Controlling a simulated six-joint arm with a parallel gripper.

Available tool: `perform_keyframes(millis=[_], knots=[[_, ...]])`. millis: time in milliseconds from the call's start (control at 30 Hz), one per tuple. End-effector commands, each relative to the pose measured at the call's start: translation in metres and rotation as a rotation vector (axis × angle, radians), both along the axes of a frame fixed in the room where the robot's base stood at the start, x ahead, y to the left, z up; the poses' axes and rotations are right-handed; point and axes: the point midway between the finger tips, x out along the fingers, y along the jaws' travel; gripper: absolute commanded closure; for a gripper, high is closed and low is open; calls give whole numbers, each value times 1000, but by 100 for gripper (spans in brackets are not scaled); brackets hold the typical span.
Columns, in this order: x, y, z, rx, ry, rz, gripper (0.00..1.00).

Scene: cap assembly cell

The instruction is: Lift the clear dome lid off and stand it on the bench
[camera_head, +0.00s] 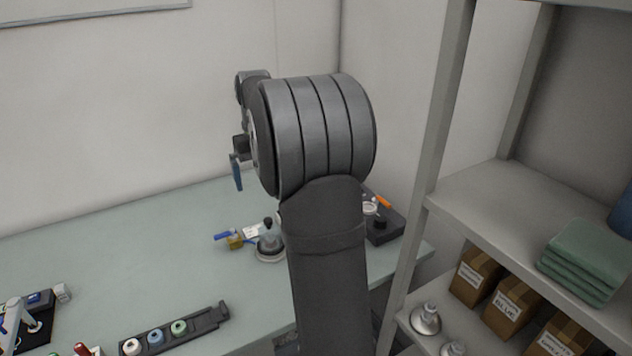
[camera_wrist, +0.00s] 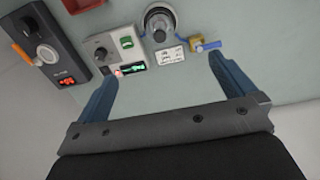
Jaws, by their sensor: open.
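The clear dome lid (camera_head: 271,241) stands on a pale round base (camera_head: 270,256) on the bench, with a dark knob on top. In the wrist view the dome lid (camera_wrist: 160,22) shows from above near the top edge, as a pale ring around a dark centre. My gripper (camera_wrist: 162,68) is open and empty, its two blue fingers spread wide. The dome lies beyond the fingertips, apart from them. In the head view my gripper (camera_head: 237,172) hangs above the bench, up and left of the dome; part of it is hidden behind my wrist.
A brass valve with a blue handle (camera_head: 235,241) and a label card (camera_wrist: 170,55) are close beside the dome. A dial box (camera_wrist: 104,46) and a dark box with a red display (camera_wrist: 50,45) stand nearby. A spool rack (camera_head: 175,331) is at the front; shelves (camera_head: 500,195) stand right.

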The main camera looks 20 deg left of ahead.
Motion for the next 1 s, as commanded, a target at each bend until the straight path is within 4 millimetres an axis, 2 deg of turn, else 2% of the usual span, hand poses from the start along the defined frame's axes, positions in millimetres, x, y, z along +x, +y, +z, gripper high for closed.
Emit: perform_keyframes(millis=[167,300,667,767,1000], knots=[[0,0,0,0,0,0,0],[0,0,0,0,0,0,26],[0,0,0,0,0,43,26],[1,0,1,0,0,156,26],[3,1,5,0,0,629,26]])
